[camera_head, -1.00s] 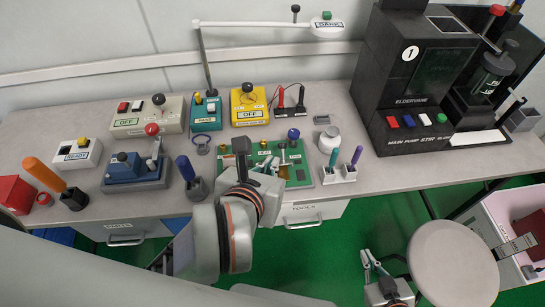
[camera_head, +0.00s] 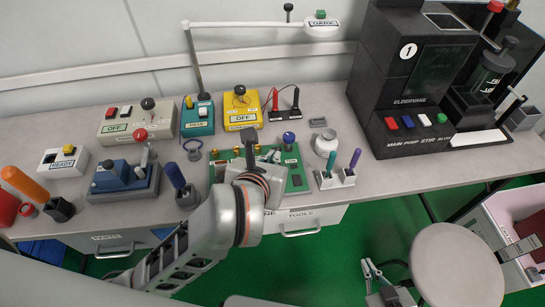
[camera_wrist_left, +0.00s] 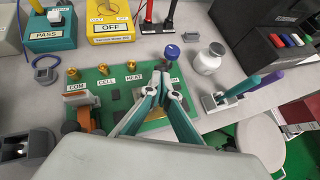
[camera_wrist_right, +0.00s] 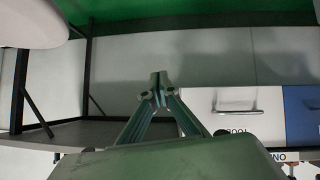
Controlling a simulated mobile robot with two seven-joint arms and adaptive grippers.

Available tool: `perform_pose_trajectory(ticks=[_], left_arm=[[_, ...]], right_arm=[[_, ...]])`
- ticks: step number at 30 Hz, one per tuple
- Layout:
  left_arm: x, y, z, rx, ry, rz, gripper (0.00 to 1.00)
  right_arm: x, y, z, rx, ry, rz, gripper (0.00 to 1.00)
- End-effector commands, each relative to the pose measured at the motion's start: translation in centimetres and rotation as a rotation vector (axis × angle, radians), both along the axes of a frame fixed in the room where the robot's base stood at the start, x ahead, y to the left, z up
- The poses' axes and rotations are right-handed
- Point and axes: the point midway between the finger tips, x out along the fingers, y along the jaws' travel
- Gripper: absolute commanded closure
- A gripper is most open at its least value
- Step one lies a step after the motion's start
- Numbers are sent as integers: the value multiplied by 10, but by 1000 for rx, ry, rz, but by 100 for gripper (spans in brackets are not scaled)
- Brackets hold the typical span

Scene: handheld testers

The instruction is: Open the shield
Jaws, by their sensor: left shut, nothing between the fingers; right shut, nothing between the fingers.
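The green board (camera_head: 298,183) lies on the bench; it fills the middle of the left wrist view (camera_wrist_left: 92,77). It bears brass terminals (camera_wrist_left: 103,68), labels COM, CELL and HEAT, and a blue-topped knob (camera_wrist_left: 172,50). A grey block with an orange-brown part (camera_wrist_left: 96,119) sits at its left. I cannot tell which part is the shield; my gripper hides some of the board. My right gripper (camera_wrist_right: 158,78) is shut and empty, low before the bench, near the stool.
Behind the board stand a yellow OFF box (camera_head: 243,108) and a teal PASS box (camera_head: 197,116). A white jar (camera_head: 326,144) and a holder with two pens (camera_head: 335,179) stand at its right. A black machine (camera_head: 405,85) fills the back right. A round stool (camera_head: 455,265) is in front.

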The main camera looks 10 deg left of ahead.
Motion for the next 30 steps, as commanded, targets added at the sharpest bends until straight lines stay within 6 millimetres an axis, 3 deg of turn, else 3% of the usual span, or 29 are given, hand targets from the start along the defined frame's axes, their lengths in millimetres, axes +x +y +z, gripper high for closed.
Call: perform_pose_trajectory(ticks=[7, 30], left_arm=[[4, 1, 4, -14, 41, 1, 100], [13, 4, 7, -59, 176, 1, 100]], right_arm=[[5, 1, 12, 8, -15, -2, 100], [-4, 6, 17, 25, 4, -2, 100]])
